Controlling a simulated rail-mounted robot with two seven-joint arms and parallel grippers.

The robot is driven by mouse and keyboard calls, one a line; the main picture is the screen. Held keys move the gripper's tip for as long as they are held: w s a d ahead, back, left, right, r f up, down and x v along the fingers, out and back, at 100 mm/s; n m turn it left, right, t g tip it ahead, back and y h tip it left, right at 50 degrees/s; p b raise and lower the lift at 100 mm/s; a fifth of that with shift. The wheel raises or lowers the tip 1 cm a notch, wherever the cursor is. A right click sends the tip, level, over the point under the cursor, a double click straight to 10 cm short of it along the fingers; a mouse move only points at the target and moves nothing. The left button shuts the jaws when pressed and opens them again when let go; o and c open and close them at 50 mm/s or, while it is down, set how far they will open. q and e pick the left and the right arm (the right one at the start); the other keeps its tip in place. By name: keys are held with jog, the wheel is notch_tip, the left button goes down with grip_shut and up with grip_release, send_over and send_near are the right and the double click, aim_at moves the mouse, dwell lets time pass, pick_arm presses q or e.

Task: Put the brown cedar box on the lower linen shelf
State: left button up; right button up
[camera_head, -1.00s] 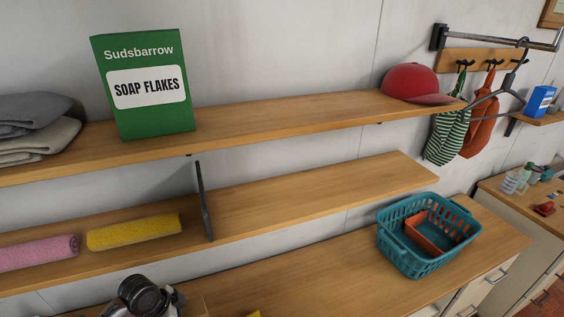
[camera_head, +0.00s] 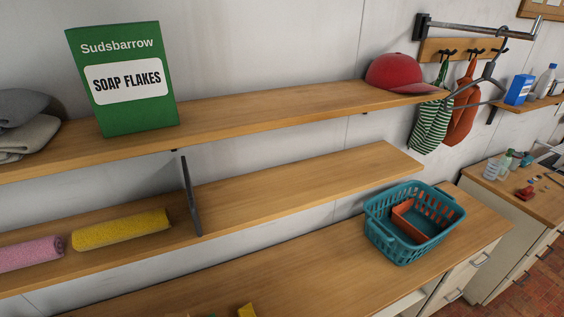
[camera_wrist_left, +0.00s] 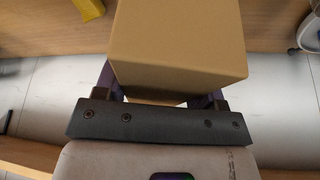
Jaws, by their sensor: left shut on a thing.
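The brown cedar box (camera_wrist_left: 180,45) fills the upper middle of the left wrist view. My left gripper (camera_wrist_left: 165,90) is shut on it, with a finger on either side; the fingertips are mostly hidden by the box. In the head view neither the box nor the left gripper shows. The lower linen shelf (camera_head: 300,180) is the wooden board under the upper shelf. A rolled pink towel (camera_head: 30,254) and a rolled yellow towel (camera_head: 122,230) lie on its left part. My right gripper is not in view.
A dark bracket (camera_head: 190,195) stands right of the yellow towel; the shelf beyond it is bare. The upper shelf (camera_head: 230,115) holds a soap flakes box (camera_head: 123,80), folded towels (camera_head: 25,125) and a red cap (camera_head: 400,74). A teal basket (camera_head: 414,222) stands on the counter (camera_head: 330,270) below.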

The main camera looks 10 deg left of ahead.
pick_arm(q)
jog(key=d+r+m, duration=0.2)
jog(key=d+r, duration=0.8)
jog(key=r, duration=0.2)
notch_tip(320, 180, up, 18)
jog(key=w+m+h+p, duration=0.1)
jog(key=m+h+p, duration=0.2)
jog(key=p, duration=1.4)
jog(key=m, duration=0.3)
jog(key=shift+w+d, duration=0.2)
jog(key=shift+d, duration=0.2)
